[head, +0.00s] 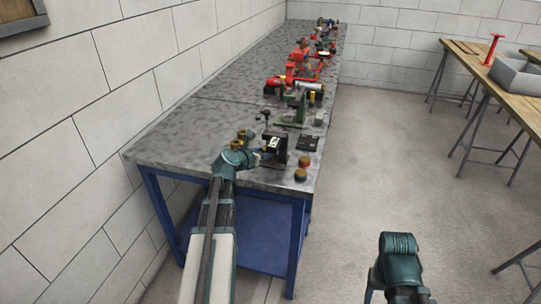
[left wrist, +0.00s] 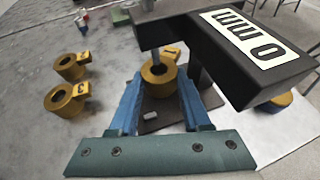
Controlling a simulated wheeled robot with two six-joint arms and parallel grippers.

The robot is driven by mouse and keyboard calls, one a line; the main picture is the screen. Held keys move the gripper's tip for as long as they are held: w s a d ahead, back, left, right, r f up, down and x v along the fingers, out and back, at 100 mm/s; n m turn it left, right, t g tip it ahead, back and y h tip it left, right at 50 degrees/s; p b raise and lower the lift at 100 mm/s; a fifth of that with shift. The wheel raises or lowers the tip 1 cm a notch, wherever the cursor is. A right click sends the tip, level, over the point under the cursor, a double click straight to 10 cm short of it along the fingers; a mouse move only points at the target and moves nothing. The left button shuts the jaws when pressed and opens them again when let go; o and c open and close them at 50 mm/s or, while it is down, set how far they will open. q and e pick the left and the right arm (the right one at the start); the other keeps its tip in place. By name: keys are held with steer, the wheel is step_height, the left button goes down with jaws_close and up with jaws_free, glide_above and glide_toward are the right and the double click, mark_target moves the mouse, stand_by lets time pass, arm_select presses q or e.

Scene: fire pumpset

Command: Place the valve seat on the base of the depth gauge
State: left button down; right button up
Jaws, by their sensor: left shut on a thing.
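My left gripper (left wrist: 158,76) has its blue fingers shut on a brass ring-shaped valve seat (left wrist: 157,82) with a tag marked 1. The seat is over the dark base plate (left wrist: 207,98) of the depth gauge, below its probe. I cannot tell whether the seat touches the plate. The black depth gauge (left wrist: 205,45) has a display reading 0 mm. In the head view, the gauge (head: 275,148) stands near the bench's front end, with my left gripper (head: 258,153) reaching it from the left. Only part of my right arm shows at the lower right; its gripper is not visible.
Two more tagged brass rings, one upper (left wrist: 70,67) and one marked 3 (left wrist: 67,100), lie on the grey bench (head: 180,145). A dark flat item (head: 307,142) and two round pieces, one yellow-topped (head: 300,174) and one red-topped (head: 304,161), are right of the gauge. Green and red equipment stands behind.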

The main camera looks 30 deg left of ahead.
arm_select(q)
steer(key=shift+s+f, duration=0.15)
steer(key=shift+f, duration=0.65)
steer(key=shift+s+a+r, duration=0.1)
steer(key=shift+s+a, duration=0.1)
steer(key=shift+s, duration=0.05)
steer(key=shift+w+d, duration=0.15)
steer(key=c, duration=0.6)
jaws_free()
steer(key=shift+c, duration=0.2)
arm_select(e)
steer(key=shift+s+a+f, duration=0.2)
steer(key=shift+s+f, duration=0.05)
steer(key=shift+f, duration=0.5)
